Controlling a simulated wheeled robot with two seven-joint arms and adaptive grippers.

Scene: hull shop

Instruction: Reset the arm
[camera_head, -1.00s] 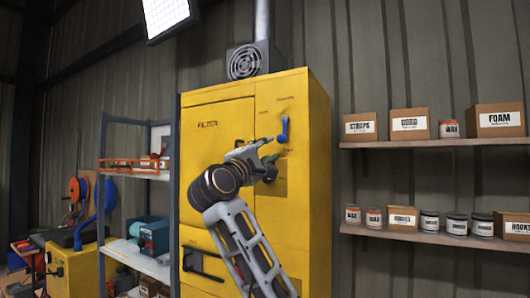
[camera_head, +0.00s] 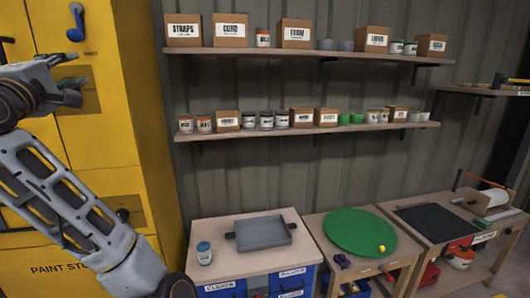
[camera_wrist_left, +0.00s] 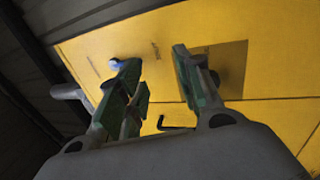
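My left arm comes in from the left in the head view, and its gripper (camera_head: 72,90) is in front of the yellow cabinet (camera_head: 130,110). In the left wrist view the two fingers of the left gripper (camera_wrist_left: 160,85) stand apart with nothing between them. The cabinet face (camera_wrist_left: 215,35) fills the space beyond them, with a blue handle (camera_wrist_left: 115,64) near the left finger. The blue handle (camera_head: 76,22) also shows above the gripper in the head view. My right gripper is not in view.
Two wall shelves (camera_head: 300,52) hold boxes and jars. Below stand a bench with a grey tray (camera_head: 263,233) and a jar (camera_head: 204,253), a table with a green round mat (camera_head: 359,232) and yellow ball (camera_head: 382,249), and another bench with a dark mat (camera_head: 434,222).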

